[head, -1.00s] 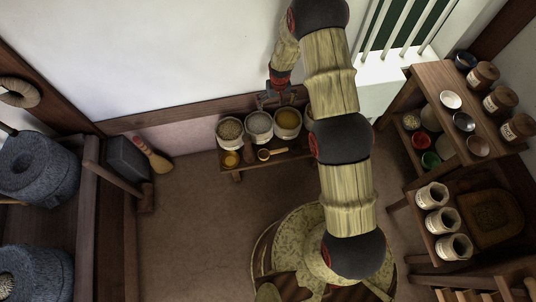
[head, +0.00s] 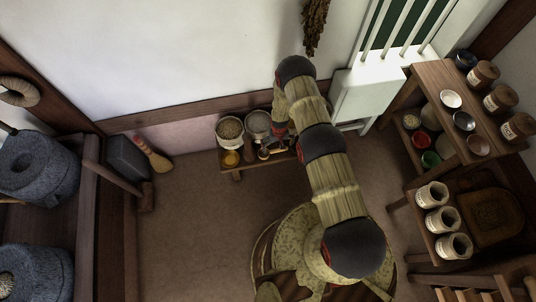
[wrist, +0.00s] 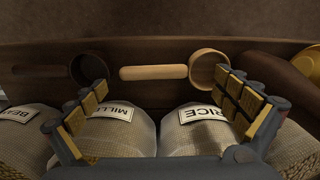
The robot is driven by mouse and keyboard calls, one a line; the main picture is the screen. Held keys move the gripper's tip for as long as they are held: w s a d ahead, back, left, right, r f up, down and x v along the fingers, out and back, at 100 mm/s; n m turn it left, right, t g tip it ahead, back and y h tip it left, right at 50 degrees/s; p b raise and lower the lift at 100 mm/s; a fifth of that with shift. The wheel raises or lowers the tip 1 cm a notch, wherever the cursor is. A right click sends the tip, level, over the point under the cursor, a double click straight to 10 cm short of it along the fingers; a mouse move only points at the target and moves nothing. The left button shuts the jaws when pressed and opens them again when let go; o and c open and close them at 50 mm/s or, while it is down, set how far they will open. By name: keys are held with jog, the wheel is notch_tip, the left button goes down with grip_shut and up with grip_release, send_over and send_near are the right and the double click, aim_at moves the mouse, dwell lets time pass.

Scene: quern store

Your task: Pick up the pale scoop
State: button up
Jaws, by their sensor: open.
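The pale scoop (wrist: 152,73) lies on a dark wooden bench in the wrist view, handle pointing left and round bowl at its right. In the head view it is small and partly hidden by my gripper (head: 275,150). In the wrist view my gripper (wrist: 162,82) is open and empty, its fingers spread to either side of the handle. The right fingertip overlaps the bowl's edge in the picture; I cannot tell whether they touch. A dark scoop (wrist: 88,68) lies left of the pale one, its bowl beside the left fingertip.
Labelled sacks stand close by: millet (wrist: 118,133), rice (wrist: 198,130) and a partly seen one at left. A dark wooden object (wrist: 282,82) lies right of the pale scoop. The wall (head: 200,114) is behind.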

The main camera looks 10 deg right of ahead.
aim_at(278, 150)
jog(key=f+b, duration=0.1)
jog(key=f, duration=0.4)
jog(key=shift+w+d+b, duration=0.1)
jog(key=shift+w+b, duration=0.1)
jog(key=shift+b, duration=0.2)
jog(key=c, duration=0.3)
jog(key=shift+s, duration=0.1)
jog(key=c, duration=0.4)
jog(key=shift+c, duration=0.6)
